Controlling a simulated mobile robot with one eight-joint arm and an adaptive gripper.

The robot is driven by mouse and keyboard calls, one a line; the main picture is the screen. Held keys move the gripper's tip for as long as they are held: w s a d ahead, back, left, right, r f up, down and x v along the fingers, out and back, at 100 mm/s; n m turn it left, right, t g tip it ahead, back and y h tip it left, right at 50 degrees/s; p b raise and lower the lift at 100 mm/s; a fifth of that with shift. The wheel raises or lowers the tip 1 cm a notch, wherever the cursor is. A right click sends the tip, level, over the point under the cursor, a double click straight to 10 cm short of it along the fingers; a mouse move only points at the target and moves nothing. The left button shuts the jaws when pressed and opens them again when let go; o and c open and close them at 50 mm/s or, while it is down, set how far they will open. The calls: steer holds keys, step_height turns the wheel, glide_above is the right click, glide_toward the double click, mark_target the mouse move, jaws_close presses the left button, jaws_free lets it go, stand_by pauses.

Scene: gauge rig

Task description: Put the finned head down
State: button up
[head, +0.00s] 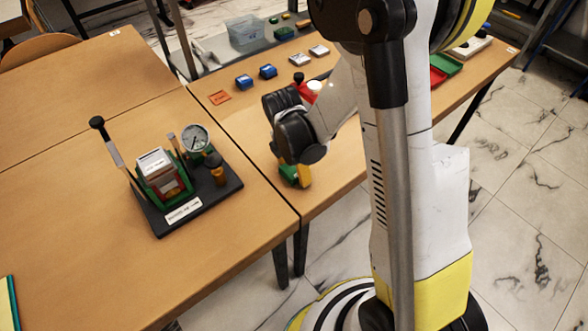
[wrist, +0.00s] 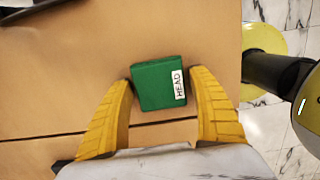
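The finned head (wrist: 157,85) is a green block with a white "HEAD" label at its right edge; no fins can be made out from above. My gripper (wrist: 160,84) has its yellow fingers on both sides of it, close against its left and right faces. In the head view the green head (head: 288,173) shows low between the fingers, under the black gripper body, near the front corner of the right table. Its underside is hidden, so I cannot tell whether it touches the tabletop.
A black-based gauge rig (head: 180,193) with a dial and lever stands on the left table (head: 70,200). A table seam runs close to my gripper.

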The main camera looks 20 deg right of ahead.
steer(key=shift+r, duration=0.15)
step_height(320, 180, up, 12)
steer(key=a+p, duration=0.1)
steer(key=p, duration=0.5)
step_height(320, 180, up, 9)
steer(key=m+t, duration=0.3)
steer(key=m, duration=0.5)
glide_above(290, 171)
steer(key=s, duration=0.4)
steer(key=s+d+r+m+t+y, duration=0.1)
steer(key=s+r+m+t, duration=0.2)
steer(key=s+r+m, duration=0.4)
steer(key=s+m, duration=0.1)
steer(key=m, duration=0.5)
steer(key=shift+d+r+m+t, duration=0.2)
steer(key=shift+r+m+t, duration=0.1)
steer(key=shift+t, duration=0.1)
